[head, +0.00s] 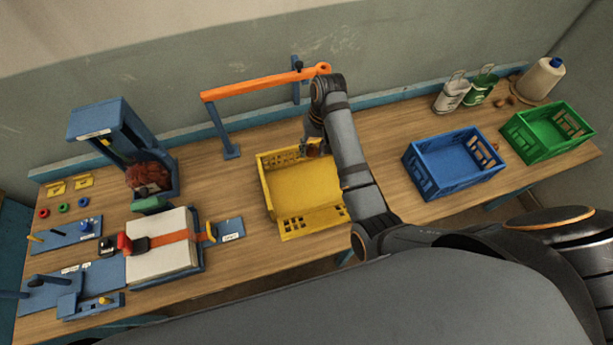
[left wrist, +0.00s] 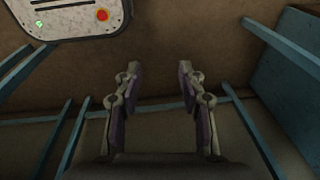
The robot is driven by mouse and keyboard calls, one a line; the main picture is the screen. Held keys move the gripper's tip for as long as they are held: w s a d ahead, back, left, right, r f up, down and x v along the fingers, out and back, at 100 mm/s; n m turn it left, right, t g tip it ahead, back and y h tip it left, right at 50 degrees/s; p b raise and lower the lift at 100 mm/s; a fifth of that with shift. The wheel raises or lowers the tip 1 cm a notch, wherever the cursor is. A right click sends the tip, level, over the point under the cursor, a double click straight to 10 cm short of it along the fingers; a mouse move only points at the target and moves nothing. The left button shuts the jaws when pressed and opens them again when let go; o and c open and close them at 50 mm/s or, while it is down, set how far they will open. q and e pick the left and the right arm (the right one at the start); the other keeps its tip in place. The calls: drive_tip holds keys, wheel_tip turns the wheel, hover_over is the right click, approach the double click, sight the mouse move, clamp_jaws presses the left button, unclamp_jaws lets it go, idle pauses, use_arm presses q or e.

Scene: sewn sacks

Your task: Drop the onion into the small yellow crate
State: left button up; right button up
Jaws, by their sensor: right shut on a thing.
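The yellow crate (head: 310,218) stands on the wooden table in the middle of the head view, its inside mostly empty where I can see it. My right gripper (head: 314,147) is at the crate's back right part and is shut on the onion. Only a small orange-brown bit of the onion (head: 312,152) shows; the gripper and arm hide the rest. I cannot tell how high it is above the crate floor. My left gripper (left wrist: 158,72) is open and empty in the left wrist view, away from the crate.
A blue crate (head: 452,176) and a green crate (head: 545,142) stand to the right. An orange bar (head: 262,86) on blue posts rises behind the yellow crate. A white sack (head: 160,255) in a blue holder lies to the left. My right arm covers the crate's right side.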

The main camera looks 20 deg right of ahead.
drive_tip(key=shift+s+f, duration=0.7)
drive_tip(key=shift+w+f, duration=0.25)
drive_tip(key=shift+f, duration=0.45)
drive_tip(key=f, duration=0.3)
drive_tip(key=shift+w, duration=0.35)
drive_tip(key=o, duration=0.8)
drive_tip(key=shift+o, duration=1.4)
drive_tip(key=r, duration=0.5)
drive_tip(key=d+r, duration=0.1)
drive_tip(key=r, duration=0.1)
drive_tip(key=shift+s+r, duration=0.1)
drive_tip(key=shift+r, duration=0.2)
use_arm(q)
drive_tip(key=shift+s, duration=0.75)
